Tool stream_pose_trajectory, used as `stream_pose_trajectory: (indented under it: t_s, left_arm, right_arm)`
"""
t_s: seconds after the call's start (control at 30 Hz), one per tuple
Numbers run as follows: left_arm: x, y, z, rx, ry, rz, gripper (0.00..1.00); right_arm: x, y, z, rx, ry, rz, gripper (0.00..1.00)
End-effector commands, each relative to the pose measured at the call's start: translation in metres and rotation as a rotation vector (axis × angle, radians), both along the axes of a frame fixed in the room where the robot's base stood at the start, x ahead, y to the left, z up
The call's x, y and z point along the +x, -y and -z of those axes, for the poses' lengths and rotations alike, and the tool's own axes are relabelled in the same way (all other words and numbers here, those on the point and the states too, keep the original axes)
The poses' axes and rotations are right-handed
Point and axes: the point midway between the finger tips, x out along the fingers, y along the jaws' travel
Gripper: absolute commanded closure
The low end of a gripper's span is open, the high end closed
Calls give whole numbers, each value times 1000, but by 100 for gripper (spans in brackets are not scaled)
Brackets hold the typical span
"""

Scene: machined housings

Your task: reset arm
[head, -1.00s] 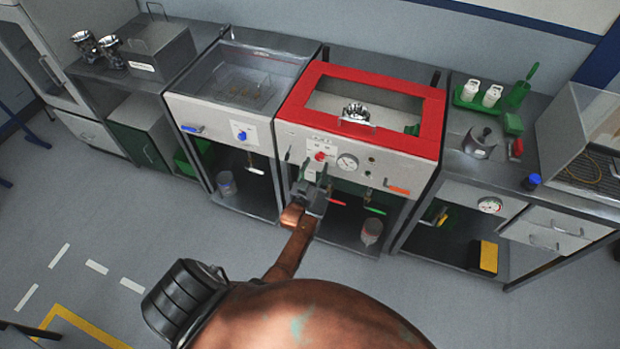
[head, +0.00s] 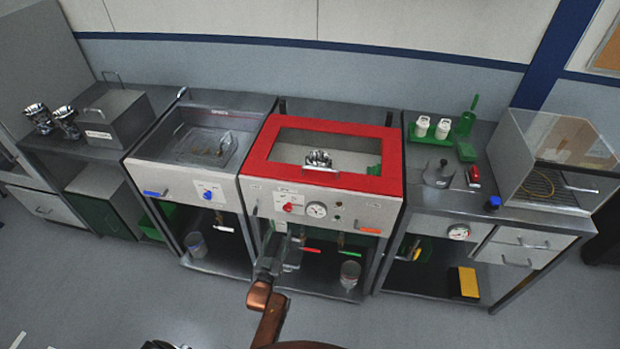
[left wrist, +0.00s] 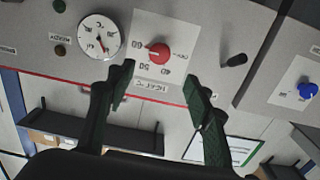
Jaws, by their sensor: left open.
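My left gripper (head: 282,238) is in front of the lower front panel of the red-framed machine (head: 256,165). In the left wrist view its two dark green fingers (left wrist: 160,85) are spread apart with nothing between them. The red knob (left wrist: 158,54) on the panel shows beyond the fingers, apart from them, with the round gauge (left wrist: 101,36) to its left. In the head view the red knob (head: 287,208) and the gauge (head: 317,210) sit above the gripper. My right gripper is not in view.
A machined metal housing (head: 318,158) shows inside the red-framed window. An open basin machine (head: 150,178) stands to the left. A bench with white bottles (head: 422,127) and a clear-sided box (head: 570,150) is to the right. Two metal housings (head: 66,121) stand at far left. Floor in front is clear.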

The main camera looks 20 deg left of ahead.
Motion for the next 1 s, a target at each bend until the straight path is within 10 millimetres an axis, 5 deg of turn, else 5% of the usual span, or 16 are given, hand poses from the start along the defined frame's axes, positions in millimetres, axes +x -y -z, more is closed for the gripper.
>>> stream_pose_trajectory:
  t_s: [0.17, 0.27, 0.47, 0.7, 1.0]
  left_arm:
    - [-1, 1, 5, -1, -10, 3, 53]
    - [-8, 7, 29, -9, -62, 18, 53]
    - [-55, 36, 142, -40, -311, 88, 53]
    - [-162, 67, 279, -72, -657, 167, 53]
    - [-344, 81, 399, -84, -1077, 230, 53]
  right_arm:
    - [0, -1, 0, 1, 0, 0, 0]
    - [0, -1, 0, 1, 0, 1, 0]
    - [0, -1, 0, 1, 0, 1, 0]
    - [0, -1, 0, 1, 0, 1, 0]
    - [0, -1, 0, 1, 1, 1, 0]
